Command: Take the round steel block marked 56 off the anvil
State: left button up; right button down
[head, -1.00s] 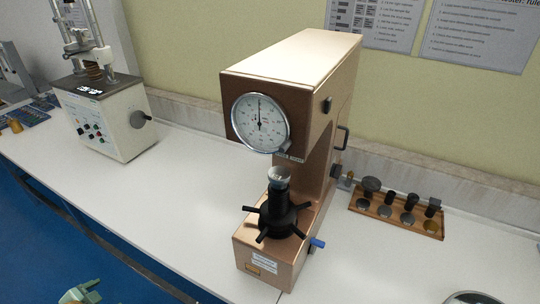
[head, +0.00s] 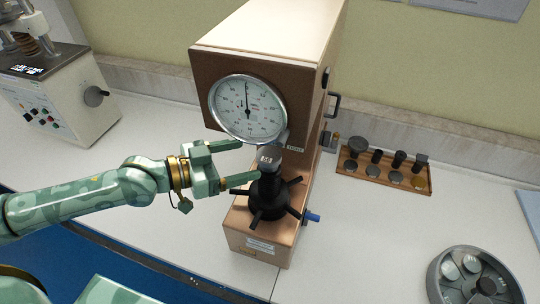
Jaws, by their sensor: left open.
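The round steel block (head: 268,157) sits on top of the black anvil column of the brown hardness tester (head: 262,60), below the dial gauge (head: 247,108). Its marking is too small to read. My left gripper (head: 240,163) comes in from the left with its jaws open. One finger is above the block's height near the dial, the other lower beside the column top. The fingertips are close to the block's left side, and I cannot tell whether they touch it. My right gripper is not in view.
Black spokes (head: 267,207) stick out around the column below the block. A wooden tray (head: 383,174) with several anvils stands at the back right. A round grey dish (head: 474,277) is at the lower right. The white bench right of the tester is mostly clear.

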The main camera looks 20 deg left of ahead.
aim_at(269, 154)
pick_arm(q)
jog(key=x, duration=0.3)
jog(key=shift+w+d, duration=0.2)
jog(key=shift+d, duration=0.15)
jog(key=x, duration=0.4)
jog(key=shift+w+d+f, duration=0.15)
jog(key=shift+f, duration=0.05)
jog(key=shift+w+d+f, duration=0.1)
jog(key=shift+w+d, duration=0.2)
jog(key=shift+d, duration=0.05)
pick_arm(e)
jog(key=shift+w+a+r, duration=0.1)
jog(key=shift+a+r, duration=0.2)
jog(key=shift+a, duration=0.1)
pick_arm(q)
jog(key=shift+s, duration=0.1)
jog(key=shift+c, duration=0.4)
jog(key=c, duration=1.2)
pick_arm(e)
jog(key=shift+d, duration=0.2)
